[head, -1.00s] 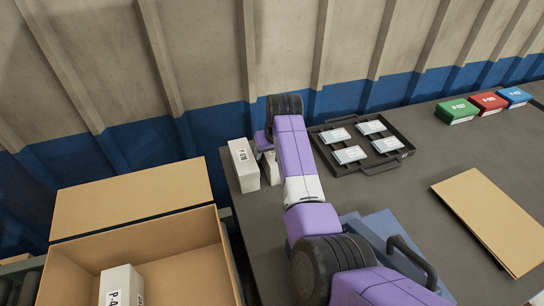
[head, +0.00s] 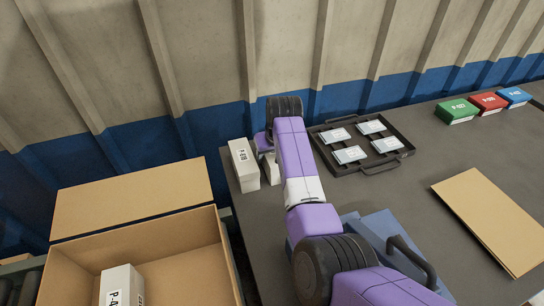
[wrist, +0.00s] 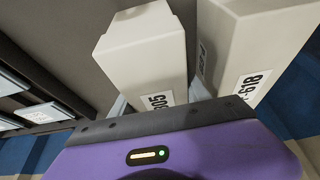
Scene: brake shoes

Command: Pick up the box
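Two white boxes stand side by side at the left end of the grey table. The left one (head: 243,165) shows fully in the head view; in the wrist view it is the right box (wrist: 255,45), with a label ending in 618. The other box (head: 271,168) is partly hidden by my arm; in the wrist view (wrist: 145,48) its label ends in 605. My gripper (wrist: 160,98) is at this 605 box, with a pale fingertip showing on each side of it. Whether the fingers press on it is not clear. In the head view my arm hides the fingers.
An open cardboard carton (head: 140,237) at the lower left holds another white box (head: 121,287). A black tray (head: 326,155) with several pale packets lies right of my arm. Green, red and blue boxes (head: 488,102) stand at the far right. A flat brown cardboard piece (head: 490,220) lies on the table.

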